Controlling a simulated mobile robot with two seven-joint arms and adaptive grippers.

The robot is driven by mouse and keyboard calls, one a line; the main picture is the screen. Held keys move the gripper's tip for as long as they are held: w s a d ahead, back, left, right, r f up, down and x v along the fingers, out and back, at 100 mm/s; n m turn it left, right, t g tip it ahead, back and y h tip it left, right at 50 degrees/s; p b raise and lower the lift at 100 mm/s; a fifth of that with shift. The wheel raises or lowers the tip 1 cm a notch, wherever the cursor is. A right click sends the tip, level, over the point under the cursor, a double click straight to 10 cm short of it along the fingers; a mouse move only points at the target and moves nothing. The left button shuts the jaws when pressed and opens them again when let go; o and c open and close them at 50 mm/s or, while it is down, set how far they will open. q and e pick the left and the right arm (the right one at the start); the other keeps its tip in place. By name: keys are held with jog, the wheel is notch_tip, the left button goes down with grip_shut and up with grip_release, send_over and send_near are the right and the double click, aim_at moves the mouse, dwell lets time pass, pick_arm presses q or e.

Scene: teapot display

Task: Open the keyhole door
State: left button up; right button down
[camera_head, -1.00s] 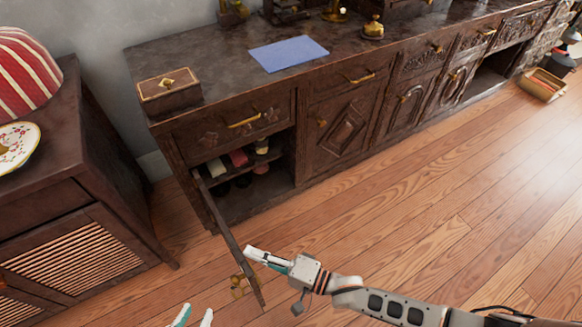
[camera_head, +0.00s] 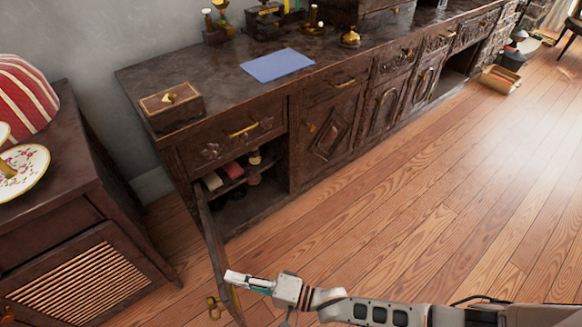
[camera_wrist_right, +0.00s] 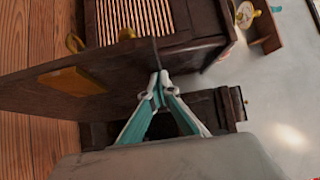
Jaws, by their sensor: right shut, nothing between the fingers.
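The cabinet door (camera_head: 213,250) at the left end of the long dark sideboard stands open, swung out from its left side, seen nearly edge-on. A brass fitting (camera_head: 213,306) sits on its outer face near the free edge. My right gripper (camera_head: 232,277) is shut and empty, its fingertips at the door's inner side near the free edge. In the right wrist view the shut fingertips (camera_wrist_right: 160,80) are close to the dark door panel (camera_wrist_right: 95,85); I cannot tell if they touch. My left gripper is out of view.
The opened compartment (camera_head: 235,190) holds several small items on a shelf. A slatted cabinet (camera_head: 80,275) stands at the left, near the door. A wooden box (camera_head: 172,105) and a blue mat (camera_head: 277,65) lie on the sideboard top.

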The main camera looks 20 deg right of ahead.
jog(key=shift+a, duration=0.25)
dwell(0.4)
jog(key=v, duration=1.2)
jog(key=shift+d, duration=0.1)
